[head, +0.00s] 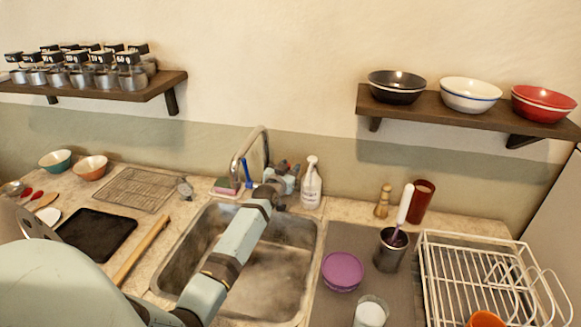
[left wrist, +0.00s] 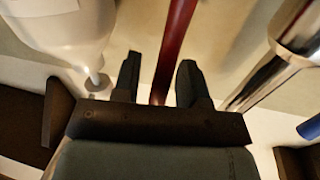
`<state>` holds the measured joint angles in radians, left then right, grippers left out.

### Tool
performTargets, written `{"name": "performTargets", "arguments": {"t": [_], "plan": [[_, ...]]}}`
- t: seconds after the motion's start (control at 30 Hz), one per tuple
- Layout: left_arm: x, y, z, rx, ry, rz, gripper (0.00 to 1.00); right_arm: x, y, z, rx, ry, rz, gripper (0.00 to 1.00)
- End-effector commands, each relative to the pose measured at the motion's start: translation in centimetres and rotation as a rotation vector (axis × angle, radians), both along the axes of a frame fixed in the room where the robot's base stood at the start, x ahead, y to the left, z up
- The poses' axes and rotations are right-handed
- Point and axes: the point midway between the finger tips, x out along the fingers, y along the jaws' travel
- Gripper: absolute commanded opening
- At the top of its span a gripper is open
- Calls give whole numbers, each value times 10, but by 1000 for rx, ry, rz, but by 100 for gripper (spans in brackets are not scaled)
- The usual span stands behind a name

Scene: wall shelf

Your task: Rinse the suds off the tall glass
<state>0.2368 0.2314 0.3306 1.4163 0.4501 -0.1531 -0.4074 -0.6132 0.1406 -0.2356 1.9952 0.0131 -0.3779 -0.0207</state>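A glass (head: 370,312) with a whitish top stands on the grey mat at the bottom edge of the head view, partly cut off; I cannot tell if the white is suds. The sink (head: 310,262) is left of it, with my left arm crossing over it. The chrome faucet (head: 238,155) rises behind the sink; I see no water running. My left gripper (head: 285,180) is behind the sink, right of the faucet. In the left wrist view its fingers (left wrist: 160,78) are apart, with a red rod (left wrist: 178,35) between them and gaps beside it. My right gripper is out of view.
A purple bowl (head: 342,270), a metal cup (head: 388,258) with a brush, a red-brown tumbler (head: 421,202) and a white dish rack (head: 440,270) are right of the sink. A rolling pin (head: 140,252) lies left.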

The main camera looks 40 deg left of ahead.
Motion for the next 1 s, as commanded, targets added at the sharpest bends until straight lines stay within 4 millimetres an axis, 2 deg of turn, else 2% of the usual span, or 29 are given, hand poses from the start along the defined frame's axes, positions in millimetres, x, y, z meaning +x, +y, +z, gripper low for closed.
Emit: {"name": "performTargets", "arguments": {"t": [0.13, 0.4, 0.57, 0.6, 0.77, 1.0], "plan": [[8, 2, 0, 0, 0, 0, 39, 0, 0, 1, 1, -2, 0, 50], [8, 3, 0, 0, 0, 0, 39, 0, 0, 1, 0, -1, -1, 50], [8, 3, 0, 0, 0, 0, 2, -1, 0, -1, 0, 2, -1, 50], [8, 3, 0, 0, 0, 0, 0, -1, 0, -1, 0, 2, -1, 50], [8, 3, -1, 2, -2, 1, 0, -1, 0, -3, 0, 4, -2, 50], [-3, -3, -7, 62, -109, 0, 0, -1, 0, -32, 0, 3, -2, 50]]}}
